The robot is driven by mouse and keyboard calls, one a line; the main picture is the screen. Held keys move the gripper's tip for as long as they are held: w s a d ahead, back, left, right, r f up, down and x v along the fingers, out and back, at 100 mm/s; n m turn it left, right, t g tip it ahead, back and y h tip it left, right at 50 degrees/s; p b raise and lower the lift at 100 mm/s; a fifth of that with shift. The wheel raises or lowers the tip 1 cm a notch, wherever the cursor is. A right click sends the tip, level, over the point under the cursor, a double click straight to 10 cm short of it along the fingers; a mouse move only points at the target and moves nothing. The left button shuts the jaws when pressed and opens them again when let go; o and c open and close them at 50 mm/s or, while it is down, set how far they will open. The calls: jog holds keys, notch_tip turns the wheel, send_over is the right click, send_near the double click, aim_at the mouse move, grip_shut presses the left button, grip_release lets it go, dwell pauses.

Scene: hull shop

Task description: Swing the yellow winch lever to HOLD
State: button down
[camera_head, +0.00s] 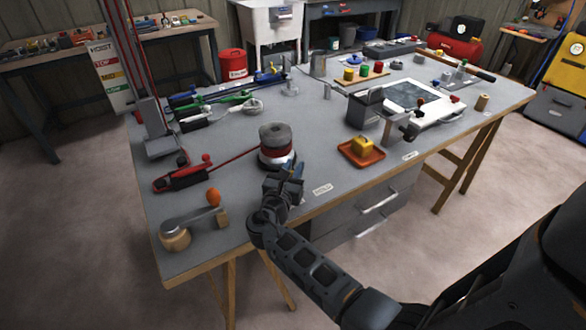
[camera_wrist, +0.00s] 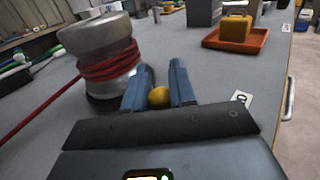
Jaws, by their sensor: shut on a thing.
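The winch (camera_head: 275,140) is a grey drum with red rope wound round it, standing near the table's front edge. It also shows at the left in the wrist view (camera_wrist: 100,45). The yellow lever's round knob (camera_wrist: 159,97) sits between my blue fingers in the wrist view; the rest of the lever is hidden. My gripper (camera_head: 287,172) is beside the winch's front right side and shut on the knob. In the head view the gripper hides the lever. A white label (camera_head: 322,188), seemingly HOLD, lies to the right of the gripper; its edge shows in the wrist view (camera_wrist: 243,98).
A red rope (camera_head: 232,158) runs left from the winch to a red fitting (camera_head: 181,177). An orange tray (camera_head: 374,159) with a yellow block (camera_head: 362,144) lies to the right. An orange-knobbed crank (camera_head: 190,220) stands at the front left. The table around the label is clear.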

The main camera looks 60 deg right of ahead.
jog(key=shift+r, duration=0.1)
jog(key=shift+s+d+n+t+y+p, duration=0.2)
jog(key=shift+n+t, duration=0.4)
jog(key=shift+t, duration=0.3)
jog(key=shift+s+d+n+t+y+p, duration=0.2)
jog(key=shift+n+t, duration=0.4)
jog(key=shift+t, duration=0.3)
jog(key=n+t+y+b, duration=0.1)
jog(key=t, duration=0.1)
jog(key=n+t+b, duration=0.1)
jog(key=shift+s+d+f+n+t+y, duration=0.2)
jog(key=shift+d+n+t+y, duration=0.1)
jog(key=shift+d+t+y, duration=0.1)
jog(key=n+t+y+b, duration=0.1)
jog(key=d+n+t+y+b, duration=0.1)
jog(key=n+t+y+b, duration=0.1)
jog(key=shift+t, duration=0.3)
jog(key=shift+d+r+n+t+y+b, duration=0.2)
jog(key=shift+n+t+y+b, duration=0.25)
jog(key=shift+y+b, duration=0.15)
jog(key=shift+d+r+n+t+y+b, duration=0.1)
jog(key=shift+d+n+t+y+b, duration=0.05)
jog(key=shift+n+t+y+b, duration=0.35)
jog(key=c, duration=1)
grip_release()
jog(key=shift+f, duration=0.1)
jog(key=shift+s, duration=0.1)
